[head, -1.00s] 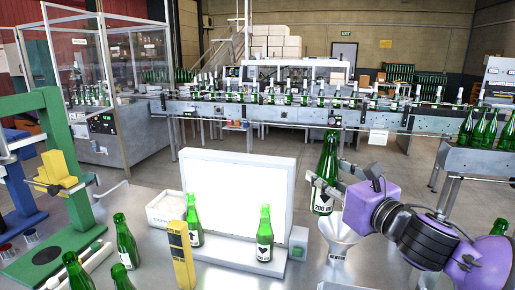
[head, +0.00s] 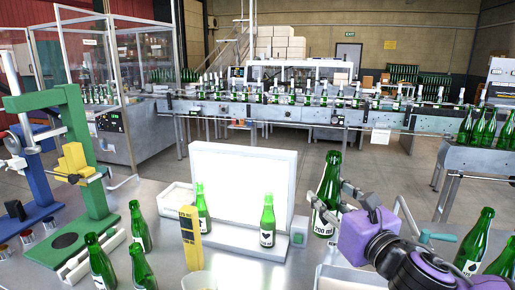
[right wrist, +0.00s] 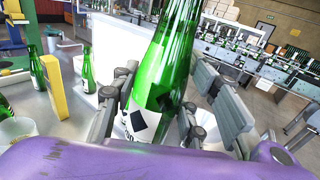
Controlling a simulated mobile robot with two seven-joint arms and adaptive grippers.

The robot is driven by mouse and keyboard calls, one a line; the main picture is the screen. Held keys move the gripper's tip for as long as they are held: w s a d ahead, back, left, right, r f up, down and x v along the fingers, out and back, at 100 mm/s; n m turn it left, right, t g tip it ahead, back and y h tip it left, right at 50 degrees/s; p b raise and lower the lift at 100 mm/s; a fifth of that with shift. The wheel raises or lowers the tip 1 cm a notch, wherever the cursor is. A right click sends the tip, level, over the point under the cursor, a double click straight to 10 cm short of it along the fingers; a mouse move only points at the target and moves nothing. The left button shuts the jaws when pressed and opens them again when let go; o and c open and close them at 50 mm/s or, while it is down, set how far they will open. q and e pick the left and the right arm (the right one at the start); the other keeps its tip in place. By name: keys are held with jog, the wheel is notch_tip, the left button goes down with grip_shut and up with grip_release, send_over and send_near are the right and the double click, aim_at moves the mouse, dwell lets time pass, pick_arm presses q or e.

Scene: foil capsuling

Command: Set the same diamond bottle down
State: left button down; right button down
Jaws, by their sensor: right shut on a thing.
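My right gripper (head: 347,200) is shut on the bottle's body, with grey fingers on both sides in the wrist view (right wrist: 160,112). The bottle's base is hidden in the wrist view. I cannot tell whether it touches the bench. My left gripper is not in view.
Green bottles stand before the light panel (head: 242,178), beside a yellow post (head: 190,238). More stand at front left (head: 100,262) and right (head: 474,243). A green press (head: 85,160) is at left. A conveyor (head: 300,112) runs behind.

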jog(key=s+d+f+m+h, duration=0.1)
jog(key=s+f+m+h, duration=0.2)
jog(key=s+f, duration=1)
notch_tip(320, 180, down, 4)
jog(key=h, duration=0.2)
jog(key=shift+s+d+f+t+h, duration=0.2)
jog(key=shift+s+t+h, duration=0.1)
jog(key=shift+t, duration=0.1)
jog(key=shift+s+a+m, duration=0.1)
jog(key=shift+m, duration=0.2)
